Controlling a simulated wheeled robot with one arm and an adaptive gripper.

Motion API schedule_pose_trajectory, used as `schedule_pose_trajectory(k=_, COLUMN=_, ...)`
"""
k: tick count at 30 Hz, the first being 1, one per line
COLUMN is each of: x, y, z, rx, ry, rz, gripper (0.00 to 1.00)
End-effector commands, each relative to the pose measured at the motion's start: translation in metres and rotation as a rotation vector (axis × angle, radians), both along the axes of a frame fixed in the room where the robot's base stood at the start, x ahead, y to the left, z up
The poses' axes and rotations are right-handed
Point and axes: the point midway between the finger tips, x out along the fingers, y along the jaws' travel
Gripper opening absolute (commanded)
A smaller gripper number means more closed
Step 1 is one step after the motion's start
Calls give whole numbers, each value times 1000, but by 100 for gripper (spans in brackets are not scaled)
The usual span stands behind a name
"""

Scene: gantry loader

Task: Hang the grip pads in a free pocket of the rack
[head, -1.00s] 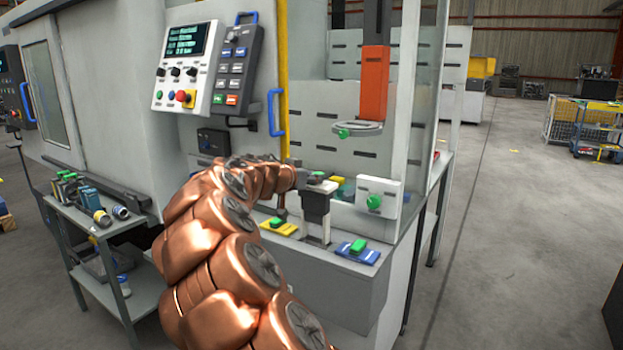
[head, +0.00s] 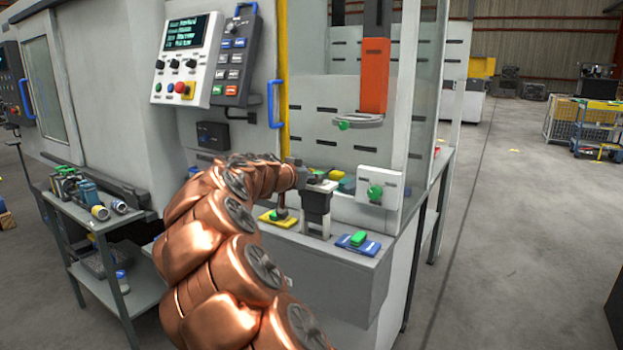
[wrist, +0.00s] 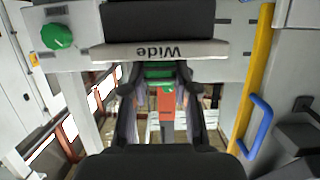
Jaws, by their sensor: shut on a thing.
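My gripper (wrist: 160,78) is shut on a green piece (wrist: 160,72) between its fingertips in the wrist view. Just beyond it are a dark block and a pale plate (wrist: 190,50) marked "Wide", upside down here; I take these and the green piece to be the grip pads. In the head view my gripper (head: 301,177) is beside the dark top of a short grey post (head: 317,203) on the ledge. My arm and fingers hide much of the held part. I cannot tell whether it is clear of the post, or which pocket of the rack is free.
A yellow plate (head: 268,221) and a blue plate (head: 348,248), each with a green piece, flank the post. A white box (head: 366,182) with a green knob is at the right. An orange gantry column (head: 374,75) hangs above. A blue door handle (head: 274,104) is nearby.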

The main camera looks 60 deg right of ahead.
Motion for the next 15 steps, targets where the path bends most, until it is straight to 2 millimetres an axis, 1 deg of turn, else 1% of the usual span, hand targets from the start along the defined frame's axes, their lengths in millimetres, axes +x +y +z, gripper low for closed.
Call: schedule_pose_trajectory(k=15, x=0, y=0, z=-19, rx=-2, ry=-1, rz=1, gripper=0)
